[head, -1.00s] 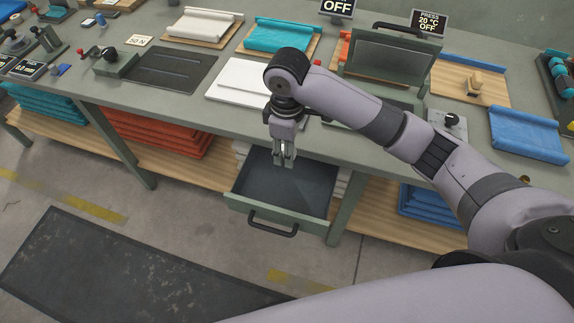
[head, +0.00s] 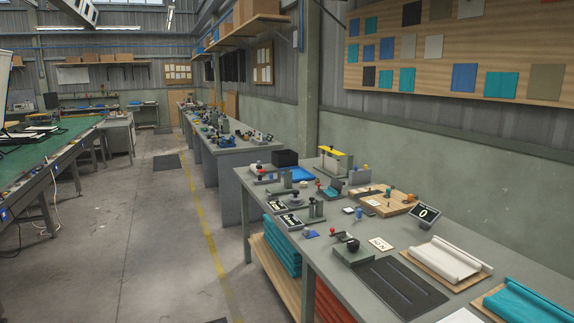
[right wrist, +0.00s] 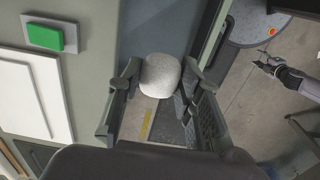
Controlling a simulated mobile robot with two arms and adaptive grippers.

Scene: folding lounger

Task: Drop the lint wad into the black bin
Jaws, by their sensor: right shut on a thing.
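The lint wad (right wrist: 160,75) is a pale grey, rounded, fuzzy lump in the right wrist view. My right gripper (right wrist: 160,80) is shut on it, with one finger at each side. A black open box (head: 285,158), which looks like the black bin, stands at the far end of the near bench in the head view. Neither of my grippers shows in the head view. My left gripper (right wrist: 268,65) shows small at the upper right of the right wrist view, away from the wad; its jaw state is unclear.
In the head view, the bench (head: 410,250) carries small tools and cloth rolls. Open floor (head: 150,240) lies left of it.

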